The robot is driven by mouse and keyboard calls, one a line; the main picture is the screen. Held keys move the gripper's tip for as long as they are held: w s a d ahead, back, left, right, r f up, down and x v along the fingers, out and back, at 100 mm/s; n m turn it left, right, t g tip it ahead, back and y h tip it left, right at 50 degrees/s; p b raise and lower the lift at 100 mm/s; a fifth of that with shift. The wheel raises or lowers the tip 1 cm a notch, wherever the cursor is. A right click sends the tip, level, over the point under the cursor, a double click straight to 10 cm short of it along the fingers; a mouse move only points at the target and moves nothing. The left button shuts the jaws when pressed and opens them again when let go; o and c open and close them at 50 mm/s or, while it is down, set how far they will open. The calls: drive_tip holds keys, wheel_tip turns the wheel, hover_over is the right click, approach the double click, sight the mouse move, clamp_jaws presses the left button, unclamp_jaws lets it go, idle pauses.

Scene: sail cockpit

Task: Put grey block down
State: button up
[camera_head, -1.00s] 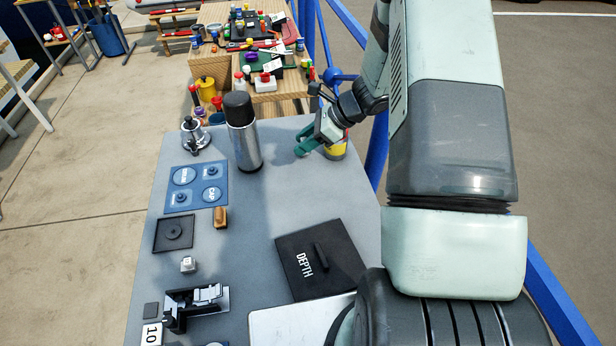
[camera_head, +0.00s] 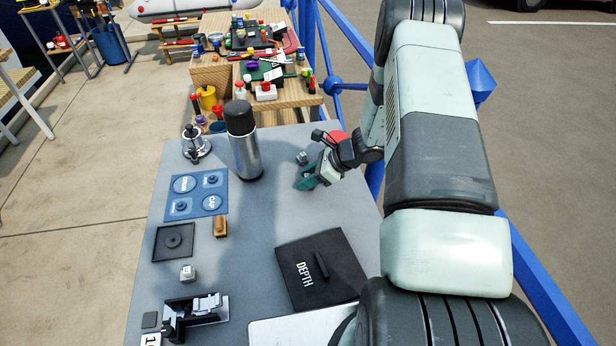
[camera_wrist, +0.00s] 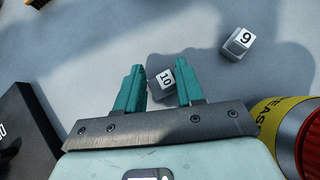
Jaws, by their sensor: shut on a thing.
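In the wrist view a small grey block with a white "10" face (camera_wrist: 162,82) is between the teal fingers of my gripper (camera_wrist: 158,88), which is shut on it. The block sits turned at an angle, low over or at the grey table; I cannot tell whether it touches the table. In the head view my gripper (camera_head: 308,178) is over the table's far right part, and the held block is hidden. A second grey block, marked "9" (camera_wrist: 238,43), stands apart on the table; it also shows in the head view (camera_head: 302,158).
A red and yellow container (camera_wrist: 295,135) stands close right of my gripper in the wrist view. A steel flask (camera_head: 245,145) stands to the left. A black "DEPTH" case (camera_head: 300,265) lies nearer. Another small block (camera_head: 188,273) is at the left. The table (camera_head: 255,215) is clear between.

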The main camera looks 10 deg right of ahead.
drive_tip(key=o, duration=1)
drive_tip(key=v, duration=1.2)
